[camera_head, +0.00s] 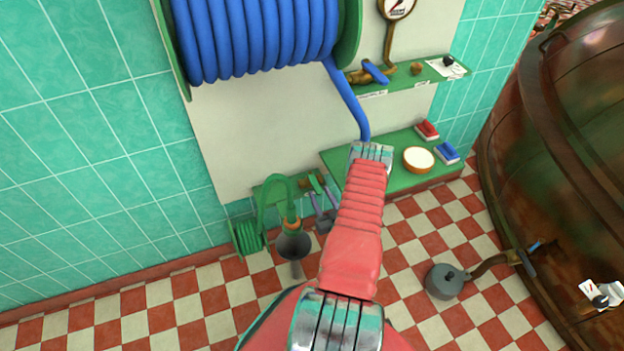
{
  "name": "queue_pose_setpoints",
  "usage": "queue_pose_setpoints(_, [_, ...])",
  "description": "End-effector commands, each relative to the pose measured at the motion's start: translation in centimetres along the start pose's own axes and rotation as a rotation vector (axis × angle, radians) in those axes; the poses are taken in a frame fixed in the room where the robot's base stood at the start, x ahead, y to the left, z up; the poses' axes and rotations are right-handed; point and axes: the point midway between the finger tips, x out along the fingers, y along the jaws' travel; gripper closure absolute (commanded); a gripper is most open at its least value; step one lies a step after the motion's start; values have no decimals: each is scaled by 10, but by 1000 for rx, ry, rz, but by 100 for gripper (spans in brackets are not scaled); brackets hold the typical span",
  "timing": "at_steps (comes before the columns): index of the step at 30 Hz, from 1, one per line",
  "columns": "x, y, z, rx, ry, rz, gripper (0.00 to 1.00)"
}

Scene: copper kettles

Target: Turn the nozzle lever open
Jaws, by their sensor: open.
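My red arm with its metal joints rises through the middle of the view. My gripper is not in view, and I cannot see its jaws. A brass fitting (359,77) with a blue piece like a lever (375,72) lies on the upper green shelf. It looks like a nozzle, but it is too small to tell how its lever is set. The blue hose (347,103) hangs from its reel and passes out of sight at the metal end of my arm. At the lower right, a brown fitting (525,262) with a small blue piece (535,246) sits by the copper kettle.
The copper kettle (590,130) fills the right side. A grey rounded pot (445,282) stands on the checkered floor. The lower green shelf (440,175) holds a round white-topped tub (418,159), a red brush (427,130) and a blue brush (447,152). A dark funnel (293,246) is at the left.

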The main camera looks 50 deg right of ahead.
Motion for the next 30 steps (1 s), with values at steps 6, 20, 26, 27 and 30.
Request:
queue_pose_setpoints(6, [35,-1,-1,0,3,-2,59])
queue_pose_setpoints(20, [88,0,0,1,1,0,59])
queue_pose_setpoints(26, [90,0,0,1,0,1,59])
queue_pose_setpoints(27, [90,0,0,1,0,1,59])
queue_pose_setpoints(30, [89,0,0,1,0,0,62])
